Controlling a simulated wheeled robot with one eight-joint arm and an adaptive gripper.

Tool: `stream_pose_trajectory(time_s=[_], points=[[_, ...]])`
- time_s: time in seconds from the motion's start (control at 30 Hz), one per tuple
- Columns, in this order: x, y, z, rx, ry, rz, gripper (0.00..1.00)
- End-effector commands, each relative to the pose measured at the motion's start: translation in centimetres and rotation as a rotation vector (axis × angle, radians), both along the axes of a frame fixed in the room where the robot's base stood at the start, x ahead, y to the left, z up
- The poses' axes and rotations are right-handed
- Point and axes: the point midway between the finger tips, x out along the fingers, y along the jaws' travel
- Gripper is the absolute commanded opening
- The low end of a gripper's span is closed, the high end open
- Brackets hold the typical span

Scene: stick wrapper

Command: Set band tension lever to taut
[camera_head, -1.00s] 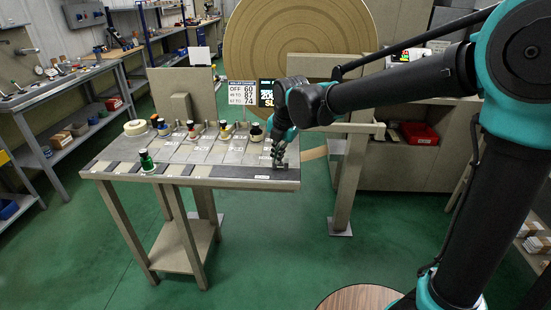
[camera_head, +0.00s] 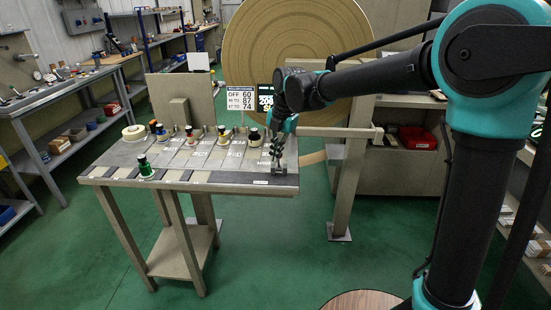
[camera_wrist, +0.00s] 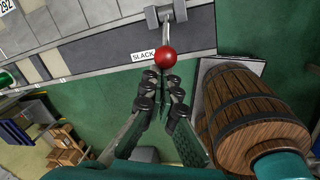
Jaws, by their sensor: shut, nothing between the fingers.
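The band tension lever shows in the wrist view as a red ball knob (camera_wrist: 166,57) on a short metal stem. In the head view my gripper (camera_head: 277,150) points down over the right front corner of the bench (camera_head: 228,187). There it largely hides the lever.
Several bottle-like knobs, including a green one (camera_head: 145,167), and a tape roll (camera_head: 133,132) stand on the bench. A post (camera_head: 347,185) stands right of it. A wooden barrel (camera_wrist: 245,118) stands near my gripper in the wrist view. Green floor lies open in front.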

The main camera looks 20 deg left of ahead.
Motion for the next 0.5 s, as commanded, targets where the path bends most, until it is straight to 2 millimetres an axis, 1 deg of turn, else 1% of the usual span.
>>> stream_pose_trajectory(time_s=[0.03,0.07,0.3,0.5], points=[[0.7,0.1,0.2,-0.008,0.032,-0.003,0.00],[0.9,0.2,0.4,-0.014,0.057,-0.003,0.00],[3.3,0.8,1.4,-0.012,0.052,-0.001,0.00],[5.5,1.3,1.7,-0.012,0.051,-0.002,0.00]])
